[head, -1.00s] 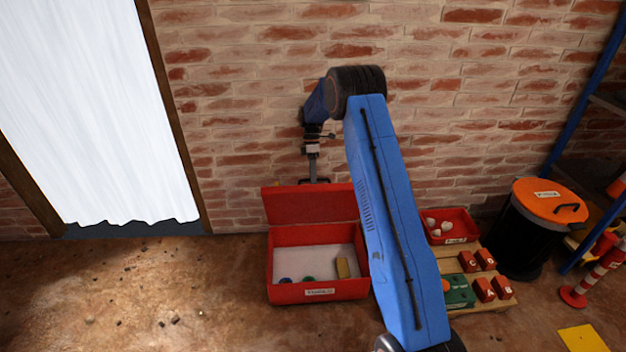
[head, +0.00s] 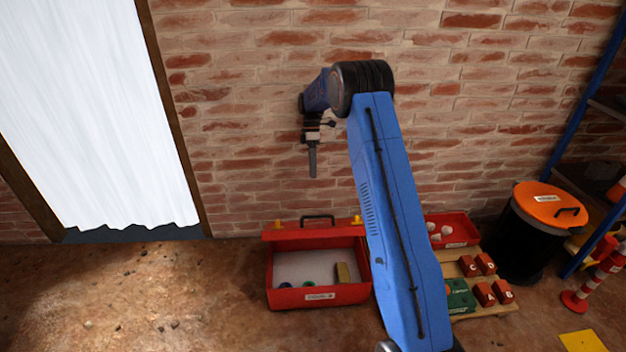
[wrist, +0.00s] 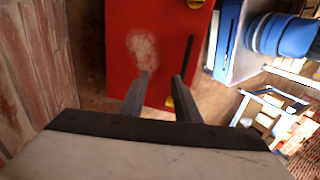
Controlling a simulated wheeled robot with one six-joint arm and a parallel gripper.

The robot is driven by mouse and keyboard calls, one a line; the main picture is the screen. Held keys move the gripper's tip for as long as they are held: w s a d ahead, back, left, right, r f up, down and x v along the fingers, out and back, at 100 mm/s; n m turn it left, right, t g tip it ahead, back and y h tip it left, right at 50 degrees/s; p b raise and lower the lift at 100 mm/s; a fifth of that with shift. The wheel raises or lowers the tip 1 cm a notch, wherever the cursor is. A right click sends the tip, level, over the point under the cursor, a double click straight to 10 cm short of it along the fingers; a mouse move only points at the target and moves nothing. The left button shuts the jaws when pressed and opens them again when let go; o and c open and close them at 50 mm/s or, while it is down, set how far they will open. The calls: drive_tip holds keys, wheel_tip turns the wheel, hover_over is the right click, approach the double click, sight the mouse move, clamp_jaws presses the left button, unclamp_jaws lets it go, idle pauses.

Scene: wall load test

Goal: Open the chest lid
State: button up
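The red chest (head: 318,297) stands on the floor against the brick wall, its inside showing. Its red lid (head: 290,234) is raised and tipped back at the wall side, showing as a narrow strip with a dark handle (head: 318,217) and yellow latches at its far edge. The lid's red face (wrist: 150,45) also fills the middle of the wrist view, a pale patch on it. My gripper (head: 312,172) hangs above the lid, apart from it. In the wrist view its two fingers (wrist: 163,76) are spread with nothing between them.
A few small items and a yellowish block (head: 342,272) lie in the chest. To the right are a red bin (head: 460,232), a pallet with red blocks (head: 485,292) and a black barrel with an orange top (head: 550,208). The floor at left is clear.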

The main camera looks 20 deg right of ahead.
drive_tip(key=shift+r, duration=1.5)
drive_tip(key=shift+r, duration=0.1)
drive_tip(key=s+a+r+m+t+h, duration=0.1)
drive_tip(key=s+a+r+m+t, duration=0.15)
drive_tip(key=s+r, duration=0.85)
drive_tip(key=s+a+r+m+t, duration=0.2)
drive_tip(key=s+r+m, duration=0.2)
drive_tip(key=s+r, duration=0.7)
drive_tip(key=s+f+m+t, duration=0.1)
drive_tip(key=s+m, duration=0.1)
drive_tip(key=s, duration=0.8)
drive_tip(key=s+a+f+m+t, duration=0.1)
drive_tip(key=s+m+t, duration=0.1)
drive_tip(key=s, duration=0.8)
drive_tip(key=s+a+f+m+t, duration=0.1)
drive_tip(key=s+m, duration=0.3)
drive_tip(key=s, duration=0.6)
drive_tip(key=shift+s+f+t, duration=0.35)
drive_tip(key=shift+f+t, duration=0.25)
drive_tip(key=shift+t, duration=0.05)
drive_tip(key=shift+s+f, duration=0.15)
drive_tip(key=shift+s, duration=0.1)
drive_tip(key=shift+c, duration=1.1)
drive_tip(key=shift+f, duration=0.1)
clamp_jaws()
